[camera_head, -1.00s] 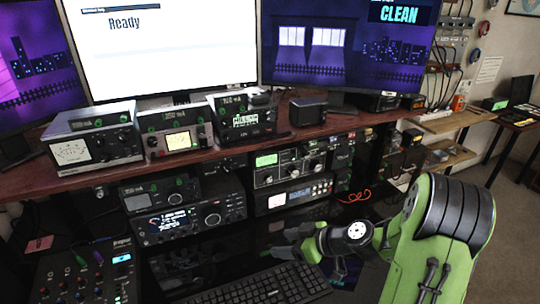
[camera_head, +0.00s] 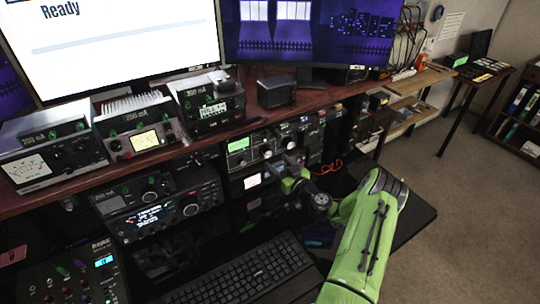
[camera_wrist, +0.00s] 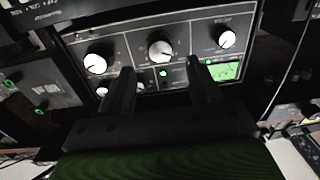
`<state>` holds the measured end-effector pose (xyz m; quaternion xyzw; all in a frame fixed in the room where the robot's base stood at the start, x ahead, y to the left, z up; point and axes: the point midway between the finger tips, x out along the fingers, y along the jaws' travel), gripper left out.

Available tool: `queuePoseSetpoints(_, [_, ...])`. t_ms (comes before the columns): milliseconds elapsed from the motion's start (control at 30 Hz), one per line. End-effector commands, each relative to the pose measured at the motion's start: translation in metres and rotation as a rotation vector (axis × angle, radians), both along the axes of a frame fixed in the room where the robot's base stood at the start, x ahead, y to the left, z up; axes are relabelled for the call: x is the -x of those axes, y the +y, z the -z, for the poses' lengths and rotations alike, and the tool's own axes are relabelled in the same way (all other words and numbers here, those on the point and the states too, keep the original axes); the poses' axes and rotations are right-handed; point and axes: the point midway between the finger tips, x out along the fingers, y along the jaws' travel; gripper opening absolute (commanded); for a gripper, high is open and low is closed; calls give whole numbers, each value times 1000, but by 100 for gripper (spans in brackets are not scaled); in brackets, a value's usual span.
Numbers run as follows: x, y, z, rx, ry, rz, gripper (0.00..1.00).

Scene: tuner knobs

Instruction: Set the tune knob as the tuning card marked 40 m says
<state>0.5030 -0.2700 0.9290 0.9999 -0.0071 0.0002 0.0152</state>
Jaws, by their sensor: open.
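The tuner (camera_head: 252,158) is a dark box with a lit green display and white-faced knobs, on the desk under the shelf. In the wrist view its panel (camera_wrist: 190,62) appears upside down, with a middle knob (camera_wrist: 160,48), a left knob (camera_wrist: 95,63) and a right knob (camera_wrist: 227,39). I cannot read which is the tune knob. My gripper (camera_wrist: 160,66) is open and empty, its fingers either side of the line to the middle knob, with no contact visible. In the head view my gripper (camera_head: 282,172) is in front of the tuner, its fingers hard to see. No card marked 40 m is readable.
A keyboard (camera_head: 245,275) lies on the black desk, left of my arm. A radio (camera_head: 160,212) stands left of the tuner. The wooden shelf (camera_head: 190,150) with several meters overhangs from behind. A small dark bluish item (camera_head: 318,234) lies by my arm.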

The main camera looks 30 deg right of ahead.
Motion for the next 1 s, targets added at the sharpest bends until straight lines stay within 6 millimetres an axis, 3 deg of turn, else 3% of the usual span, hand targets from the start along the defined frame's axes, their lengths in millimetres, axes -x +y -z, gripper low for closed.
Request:
queuePoseSetpoints(200, [-42,0,-1,1,-2,-2,63])
queuePoseSetpoints(567, [-52,0,0,-1,1,-1,63])
queuePoseSetpoints(900, [-52,0,0,-1,1,-1,11])
queuePoseSetpoints(1000, [-52,0,0,-2,1,-1,7])
